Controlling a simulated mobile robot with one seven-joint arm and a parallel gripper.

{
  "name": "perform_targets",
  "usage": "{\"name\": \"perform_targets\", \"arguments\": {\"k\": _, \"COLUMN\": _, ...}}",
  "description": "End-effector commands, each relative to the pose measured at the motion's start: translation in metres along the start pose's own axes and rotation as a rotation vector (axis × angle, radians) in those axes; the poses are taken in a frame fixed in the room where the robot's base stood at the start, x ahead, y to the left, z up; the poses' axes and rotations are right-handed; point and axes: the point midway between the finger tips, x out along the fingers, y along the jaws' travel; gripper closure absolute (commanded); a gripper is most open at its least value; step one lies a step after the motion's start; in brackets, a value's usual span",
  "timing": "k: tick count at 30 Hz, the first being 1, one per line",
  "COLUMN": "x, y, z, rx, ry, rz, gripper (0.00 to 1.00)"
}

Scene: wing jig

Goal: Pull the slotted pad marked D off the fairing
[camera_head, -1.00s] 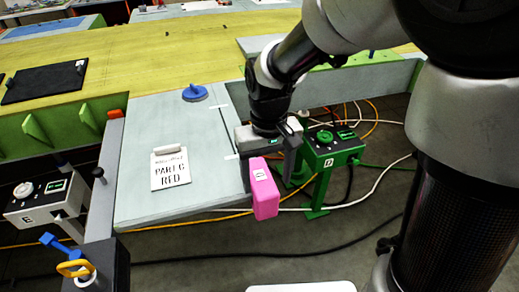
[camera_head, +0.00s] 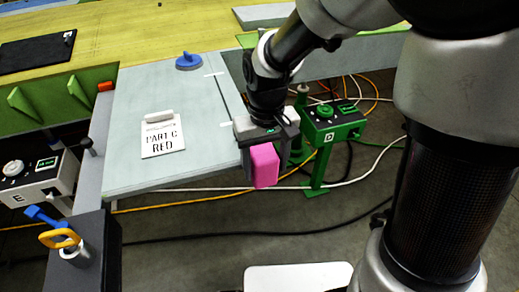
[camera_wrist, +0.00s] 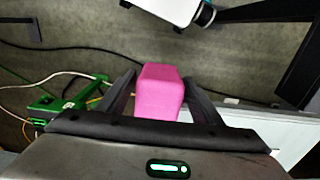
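The bright pink pad (camera_head: 264,165) is in my gripper (camera_head: 265,140), beside the right edge of the light grey panel (camera_head: 190,120). No letter shows on the pad's visible faces now. In the wrist view the pad (camera_wrist: 158,92) sits between the two dark fingers of my gripper (camera_wrist: 160,100), which are close on both its sides. The panel (camera_wrist: 280,135) shows at the lower right there, and the pad's near end is hidden by the gripper body. I cannot tell for sure whether the pad is clear of the panel edge; its slot is not visible.
A green box marked D (camera_head: 332,132) on a stand is just right of my gripper, with cables around it. A card reading "PART C RED" (camera_head: 163,138) and a blue knob (camera_head: 189,61) are on the panel. A white box marked E (camera_head: 30,178) is at left.

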Motion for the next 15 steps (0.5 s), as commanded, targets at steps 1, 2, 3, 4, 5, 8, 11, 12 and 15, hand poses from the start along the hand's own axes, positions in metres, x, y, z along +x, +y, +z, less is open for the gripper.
{"name": "perform_targets", "arguments": {"k": 1, "x": 0.0, "y": 0.0, "z": 0.0, "rx": 0.0, "ry": 0.0, "rz": 0.0, "gripper": 0.5}}
{"name": "perform_targets", "arguments": {"k": 2, "x": 0.0, "y": 0.0, "z": 0.0, "rx": 0.0, "ry": 0.0, "rz": 0.0, "gripper": 0.55}}
{"name": "perform_targets", "arguments": {"k": 3, "x": 0.0, "y": 0.0, "z": 0.0, "rx": 0.0, "ry": 0.0, "rz": 0.0, "gripper": 0.61}}
{"name": "perform_targets", "arguments": {"k": 4, "x": 0.0, "y": 0.0, "z": 0.0, "rx": 0.0, "ry": 0.0, "rz": 0.0, "gripper": 0.67}}
{"name": "perform_targets", "arguments": {"k": 5, "x": 0.0, "y": 0.0, "z": 0.0, "rx": 0.0, "ry": 0.0, "rz": 0.0, "gripper": 0.72}}
{"name": "perform_targets", "arguments": {"k": 8, "x": 0.0, "y": 0.0, "z": 0.0, "rx": 0.0, "ry": 0.0, "rz": 0.0, "gripper": 0.74}}
{"name": "perform_targets", "arguments": {"k": 11, "x": 0.0, "y": 0.0, "z": 0.0, "rx": 0.0, "ry": 0.0, "rz": 0.0, "gripper": 0.74}}
{"name": "perform_targets", "arguments": {"k": 12, "x": 0.0, "y": 0.0, "z": 0.0, "rx": 0.0, "ry": 0.0, "rz": 0.0, "gripper": 0.74}}
{"name": "perform_targets", "arguments": {"k": 15, "x": -0.0001, "y": 0.0, "z": -0.0001, "rx": 0.0, "ry": 0.0, "rz": 0.0, "gripper": 0.74}}
